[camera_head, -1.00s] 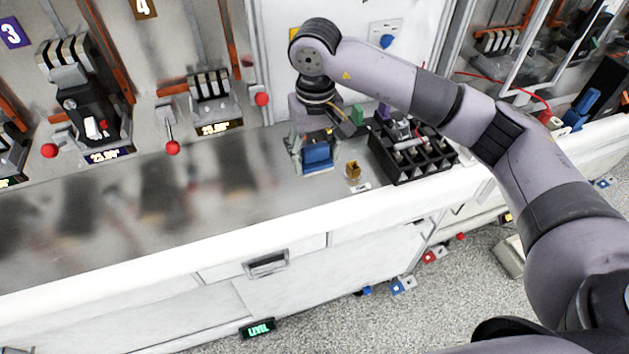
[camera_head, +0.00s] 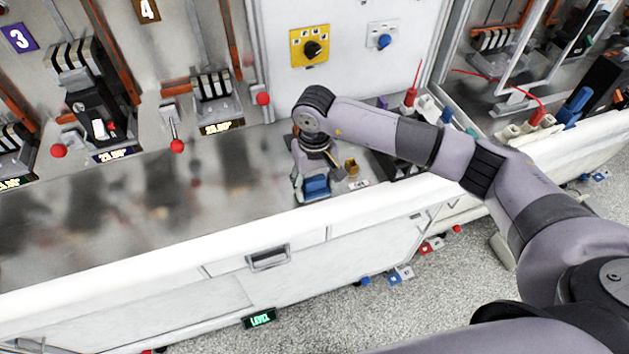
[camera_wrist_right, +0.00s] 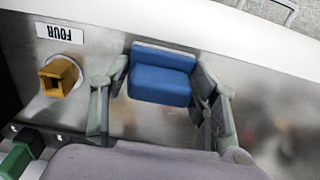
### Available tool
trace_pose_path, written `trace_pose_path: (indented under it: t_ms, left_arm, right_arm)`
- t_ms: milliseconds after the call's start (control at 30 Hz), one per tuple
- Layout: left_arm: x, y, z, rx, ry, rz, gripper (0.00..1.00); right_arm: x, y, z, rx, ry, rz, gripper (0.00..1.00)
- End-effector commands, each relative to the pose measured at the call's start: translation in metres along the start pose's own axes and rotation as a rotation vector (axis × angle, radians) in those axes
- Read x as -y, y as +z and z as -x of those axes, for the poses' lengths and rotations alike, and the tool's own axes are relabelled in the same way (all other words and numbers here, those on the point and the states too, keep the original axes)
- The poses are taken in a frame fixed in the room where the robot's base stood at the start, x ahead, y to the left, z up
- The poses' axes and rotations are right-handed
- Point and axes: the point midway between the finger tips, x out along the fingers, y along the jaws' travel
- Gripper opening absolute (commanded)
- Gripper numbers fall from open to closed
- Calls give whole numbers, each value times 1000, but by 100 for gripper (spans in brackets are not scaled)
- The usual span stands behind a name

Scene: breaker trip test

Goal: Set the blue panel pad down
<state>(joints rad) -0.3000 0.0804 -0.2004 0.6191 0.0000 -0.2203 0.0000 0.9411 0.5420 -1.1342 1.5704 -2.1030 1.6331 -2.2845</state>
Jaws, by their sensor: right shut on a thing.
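The blue panel pad (camera_head: 316,187) has a blue block face with a pale grey backing. It is between the fingers of my right gripper (camera_head: 312,180), over the front part of the metal bench top (camera_head: 140,215). In the right wrist view the pad (camera_wrist_right: 160,80) sits between the two grey-green fingers of my right gripper (camera_wrist_right: 162,92), which is shut on it. I cannot tell whether the pad touches the bench. My left gripper is not in view.
A yellow square post (camera_head: 351,167) on a round base stands beside the pad, near a label reading FOUR (camera_wrist_right: 59,33). A black compartment tray (camera_head: 408,165) lies to the right, partly behind my arm. The bench to the left is clear.

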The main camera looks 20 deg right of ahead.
Motion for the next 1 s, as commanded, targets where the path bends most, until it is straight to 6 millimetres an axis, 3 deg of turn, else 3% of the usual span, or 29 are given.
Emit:
trace_pose_path:
  t_ms: [67, 100, 400, 800, 1000]
  left_arm:
    - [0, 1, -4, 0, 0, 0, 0]
    - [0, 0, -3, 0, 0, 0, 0]
    - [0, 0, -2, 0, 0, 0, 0]
    - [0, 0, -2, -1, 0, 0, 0]
    - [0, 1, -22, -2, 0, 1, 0]
  right_arm:
    - [0, 0, -3, 0, 0, 0, 32]
    - [0, 0, -2, 0, 0, 0, 56]
    - [0, 0, -1, 1, 0, 0, 75]
    - [0, -1, 3, -2, 0, 0, 75]
    - [0, -2, 37, -6, 0, 1, 75]
